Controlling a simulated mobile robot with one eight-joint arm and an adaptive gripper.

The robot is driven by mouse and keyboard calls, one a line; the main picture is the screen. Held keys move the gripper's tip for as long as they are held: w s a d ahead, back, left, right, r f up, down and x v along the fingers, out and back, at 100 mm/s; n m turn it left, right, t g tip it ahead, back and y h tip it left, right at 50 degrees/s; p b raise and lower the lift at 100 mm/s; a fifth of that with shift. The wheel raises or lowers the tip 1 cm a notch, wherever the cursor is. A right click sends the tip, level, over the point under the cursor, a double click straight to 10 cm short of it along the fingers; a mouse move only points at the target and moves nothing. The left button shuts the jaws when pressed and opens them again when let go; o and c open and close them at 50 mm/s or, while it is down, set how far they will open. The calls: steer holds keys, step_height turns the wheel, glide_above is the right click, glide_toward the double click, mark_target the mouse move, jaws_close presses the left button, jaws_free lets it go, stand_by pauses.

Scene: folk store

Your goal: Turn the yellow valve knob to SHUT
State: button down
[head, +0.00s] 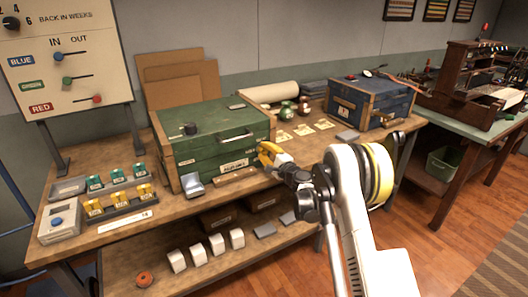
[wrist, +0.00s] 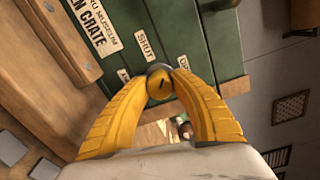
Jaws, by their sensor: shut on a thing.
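The yellow valve knob (wrist: 160,88) is on the side of the green crate (wrist: 172,25), with a short dark mark on its face. My gripper (wrist: 161,75) is shut on it, one yellow finger on each side. A white label reading SHUT (wrist: 146,43) is just above the knob in the wrist view. Partly cut labels lie right (wrist: 184,63) and left (wrist: 124,75) of it. In the head view my gripper (head: 266,155) is at the front right corner of the green crate (head: 225,135), where the knob is hidden. Which label the mark points to I cannot tell.
A blue crate (head: 368,103) stands to the right on the wooden workbench, with small cards (head: 303,130) between the crates. A grey box with a blue button (head: 58,222) and tag racks stand at the left. White blocks (head: 217,243) sit on the lower shelf.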

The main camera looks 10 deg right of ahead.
steer(key=n, duration=0.3)
steer(key=shift+n, duration=2.2)
steer(key=c, duration=1.1)
jaws_free()
steer(key=shift+o, duration=0.2)
steer(key=v, duration=1.2)
